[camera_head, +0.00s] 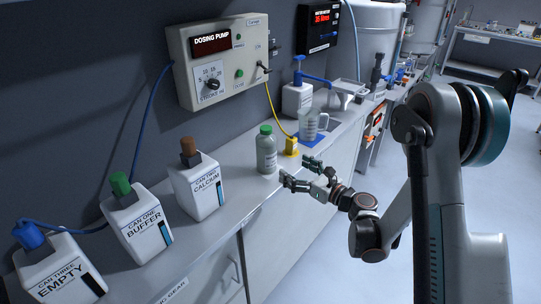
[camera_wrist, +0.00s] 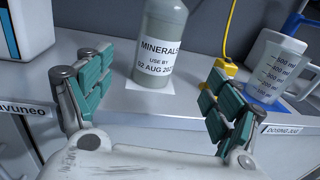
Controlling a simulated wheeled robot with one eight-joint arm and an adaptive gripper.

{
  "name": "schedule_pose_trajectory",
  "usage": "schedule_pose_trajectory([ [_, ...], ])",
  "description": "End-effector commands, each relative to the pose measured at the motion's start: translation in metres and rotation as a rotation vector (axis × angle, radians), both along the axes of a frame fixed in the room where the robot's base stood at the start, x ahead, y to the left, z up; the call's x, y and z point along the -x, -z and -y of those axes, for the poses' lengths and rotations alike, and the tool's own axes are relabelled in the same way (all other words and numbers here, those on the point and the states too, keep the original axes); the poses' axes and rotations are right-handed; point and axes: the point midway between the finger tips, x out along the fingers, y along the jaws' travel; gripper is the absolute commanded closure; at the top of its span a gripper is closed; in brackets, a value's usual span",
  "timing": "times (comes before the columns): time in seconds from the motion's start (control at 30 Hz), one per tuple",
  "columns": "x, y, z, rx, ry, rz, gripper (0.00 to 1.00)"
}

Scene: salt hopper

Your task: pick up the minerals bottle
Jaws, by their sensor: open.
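The minerals bottle (camera_head: 266,150) is grey with a green cap and stands upright on the counter. In the wrist view the bottle (camera_wrist: 160,42) shows its label reading MINERALS, with a white marker under its base; its top is cut off. My gripper (camera_head: 299,173) is at the counter's front edge, just in front of the bottle. In the wrist view my gripper (camera_wrist: 152,92) is open, with its teal-padded fingers spread to the left and right of the bottle's line. The bottle stands beyond the fingers, apart from them, and nothing is held.
Three white cans stand left along the counter: CALCIUM (camera_head: 199,187), BUFFER (camera_head: 138,222) and EMPTY (camera_head: 60,268). Right of the bottle are a yellow block with a cable (camera_head: 291,146) and a clear dosing jug (camera_head: 311,124). A dosing pump (camera_head: 223,62) hangs above. The counter before the bottle is bare.

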Motion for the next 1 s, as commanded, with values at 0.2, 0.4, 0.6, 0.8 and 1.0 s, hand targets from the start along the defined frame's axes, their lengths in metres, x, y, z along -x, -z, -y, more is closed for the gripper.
schedule_pose_trajectory([
  [0.2, -0.028, 0.001, -0.030, -0.002, -0.003, -0.001, 0.16],
  [0.4, -0.049, 0.000, -0.051, -0.004, 0.000, -0.001, 0.16],
  [0.6, -0.057, -0.001, -0.060, -0.004, 0.001, -0.001, 0.16],
  [0.8, -0.074, 0.002, -0.081, -0.004, -0.001, -0.001, 0.16],
  [1.0, -0.088, 0.000, -0.095, -0.004, 0.001, -0.001, 0.16],
])
